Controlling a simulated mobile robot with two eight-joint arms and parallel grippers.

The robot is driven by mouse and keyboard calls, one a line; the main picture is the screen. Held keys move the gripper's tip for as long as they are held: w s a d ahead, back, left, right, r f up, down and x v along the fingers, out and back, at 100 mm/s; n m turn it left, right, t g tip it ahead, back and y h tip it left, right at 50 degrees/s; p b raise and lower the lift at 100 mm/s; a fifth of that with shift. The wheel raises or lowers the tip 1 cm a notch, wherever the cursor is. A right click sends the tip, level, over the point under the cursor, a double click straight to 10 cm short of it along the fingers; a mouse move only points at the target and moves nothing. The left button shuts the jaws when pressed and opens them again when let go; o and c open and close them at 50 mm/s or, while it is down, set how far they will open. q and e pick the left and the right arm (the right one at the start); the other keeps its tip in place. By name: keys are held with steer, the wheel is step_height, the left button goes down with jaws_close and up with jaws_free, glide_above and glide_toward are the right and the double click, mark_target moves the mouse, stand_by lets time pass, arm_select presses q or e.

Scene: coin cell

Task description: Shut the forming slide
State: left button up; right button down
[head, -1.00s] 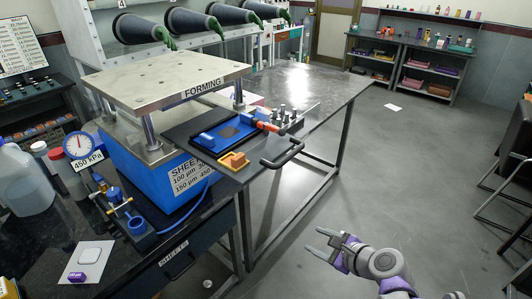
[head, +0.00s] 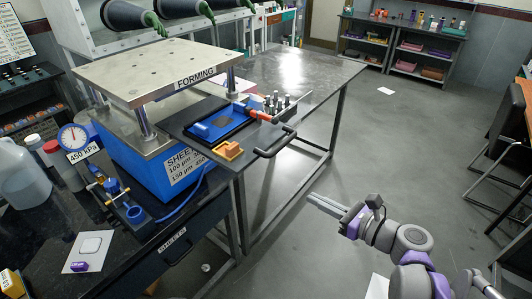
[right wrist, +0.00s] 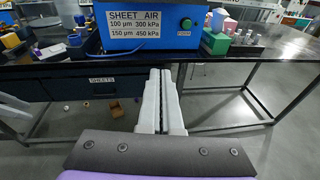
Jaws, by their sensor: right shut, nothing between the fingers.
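The forming slide (head: 208,126) is a black plate with a blue frame and a dark disc, pulled out from under the silver FORMING press top (head: 155,70). In the right wrist view the shut fingers (right wrist: 160,75) point toward the blue press body (right wrist: 150,30); I cannot make out the slide there. My left gripper is not in view.
An orange-yellow block (head: 228,151) sits by the slide's near edge. A gauge reading 450 kPa (head: 73,137), a valve and bottles stand at the left. Small cylinders (head: 278,102) stand behind the handle. Open floor (head: 400,140) lies right of the table.

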step_height(320, 180, up, 6)
steer(key=s+a+n+y, duration=0.2)
steer(key=s+y, duration=0.1)
steer(key=p, duration=0.2)
glide_toward(256, 162)
steer(key=x, duration=0.6)
steer(key=shift+w+a, duration=0.25)
steer(key=shift+w, duration=0.1)
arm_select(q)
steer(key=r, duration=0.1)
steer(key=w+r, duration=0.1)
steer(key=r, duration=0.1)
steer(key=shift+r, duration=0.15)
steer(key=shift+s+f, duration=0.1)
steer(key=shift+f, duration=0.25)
arm_select(e)
steer(key=x, duration=2.1)
steer(key=shift+a+f, duration=0.25)
steer(key=shift+f, duration=0.1)
